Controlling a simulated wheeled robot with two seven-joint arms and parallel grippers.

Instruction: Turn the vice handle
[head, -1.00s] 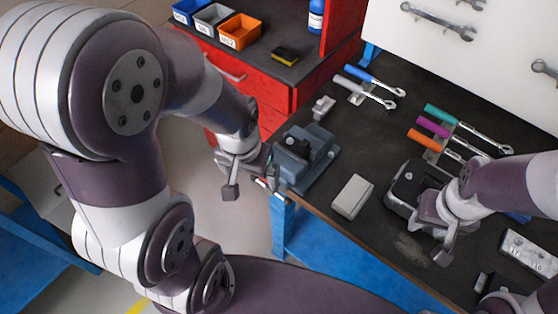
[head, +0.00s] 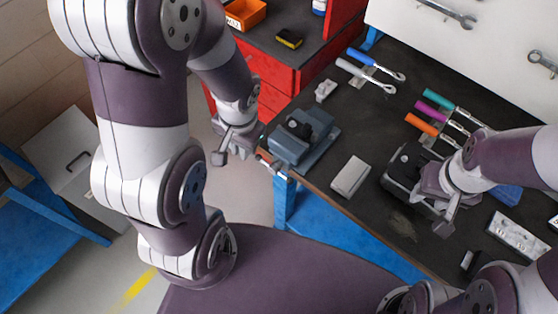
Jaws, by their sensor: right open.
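The blue-grey vice (head: 318,130) is fixed at the front left corner of the dark bench top. A small bar with a reddish end, which looks like the vice handle (head: 268,163), shows at its front side, partly hidden. My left gripper (head: 234,152) is just left of the vice and the bench edge, with its fingers apart. I see nothing between them and cannot tell whether one touches the handle. My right gripper (head: 438,205) is open over a dark box-shaped device (head: 396,176) on the right of the bench, hiding part of it.
A light grey block (head: 350,177) lies right of the vice, and a small grey part (head: 325,90) behind it. Coloured-handle wrenches (head: 432,126) lie further back. A red cabinet (head: 275,85) stands behind the vice. Bare bench (head: 370,130) lies between.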

